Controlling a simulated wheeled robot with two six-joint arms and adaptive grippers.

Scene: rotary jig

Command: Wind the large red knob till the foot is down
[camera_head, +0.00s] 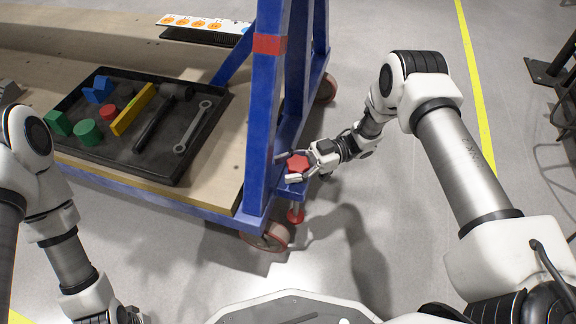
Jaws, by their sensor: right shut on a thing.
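The large red knob (298,163) sits low on the outer side of the blue frame (262,120), near the cart's front right corner. My right gripper (297,166) reaches in from the right and is shut on the knob, with a finger on either side of it. The red foot (295,215) hangs below the knob on a short stem, beside the caster. Whether it touches the floor is hard to tell. My left arm is at the lower left, and its gripper fingers do not show.
A caster wheel (265,237) stands under the frame corner. A black tray (170,170) with colored blocks, a hammer and a wrench (193,127) lies on the wooden deck (222,178). A yellow floor line (472,70) runs at right.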

